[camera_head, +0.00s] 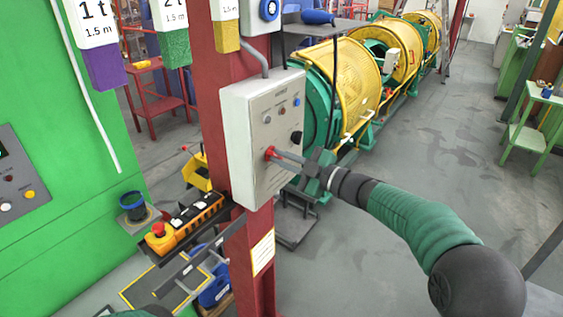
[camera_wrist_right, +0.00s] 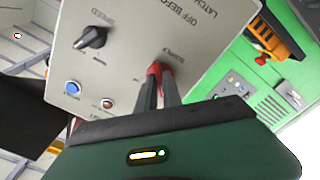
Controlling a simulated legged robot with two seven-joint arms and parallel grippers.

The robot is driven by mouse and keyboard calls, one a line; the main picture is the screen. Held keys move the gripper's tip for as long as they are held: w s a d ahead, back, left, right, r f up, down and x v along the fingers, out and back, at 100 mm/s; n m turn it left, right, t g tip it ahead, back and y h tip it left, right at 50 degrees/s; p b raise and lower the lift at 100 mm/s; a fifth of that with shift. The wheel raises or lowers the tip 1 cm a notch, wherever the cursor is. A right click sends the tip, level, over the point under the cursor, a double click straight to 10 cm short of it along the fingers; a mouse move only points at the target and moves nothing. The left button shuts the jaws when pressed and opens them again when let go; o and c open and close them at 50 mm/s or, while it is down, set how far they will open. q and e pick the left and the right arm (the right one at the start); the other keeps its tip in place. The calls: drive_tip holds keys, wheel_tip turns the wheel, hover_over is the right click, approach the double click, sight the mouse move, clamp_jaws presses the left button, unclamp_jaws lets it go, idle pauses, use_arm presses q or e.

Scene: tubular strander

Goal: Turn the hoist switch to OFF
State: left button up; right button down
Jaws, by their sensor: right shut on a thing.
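A grey control box (camera_head: 262,138) is fixed to a dark red column. A red switch (camera_head: 270,153) sits low on its front face. It also shows in the right wrist view (camera_wrist_right: 155,70), beside lettering that seems to read SUPPLY, upside down. My right gripper (camera_head: 277,155) reaches in from the right and is shut on the red switch. Its fingers (camera_wrist_right: 158,90) cover much of the switch, so its exact angle is hard to tell. No label in view clearly names a hoist switch.
A black SPEED knob (camera_wrist_right: 91,38) and blue button (camera_wrist_right: 72,87) are on the same box face. An orange pendant (camera_head: 183,224) with a red button lies left of the column. A yellow-and-green strander (camera_head: 350,75) stands behind.

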drive_tip(key=shift+f, duration=0.3)
drive_tip(key=c, duration=1.6)
unclamp_jaws()
drive_tip(key=shift+o, duration=0.5)
drive_tip(key=shift+d+r, duration=0.1)
drive_tip(key=shift+r, duration=0.05)
drive_tip(key=b+v, duration=0.3)
drive_tip(key=v, duration=1.4)
drive_tip(key=shift+w, duration=0.1)
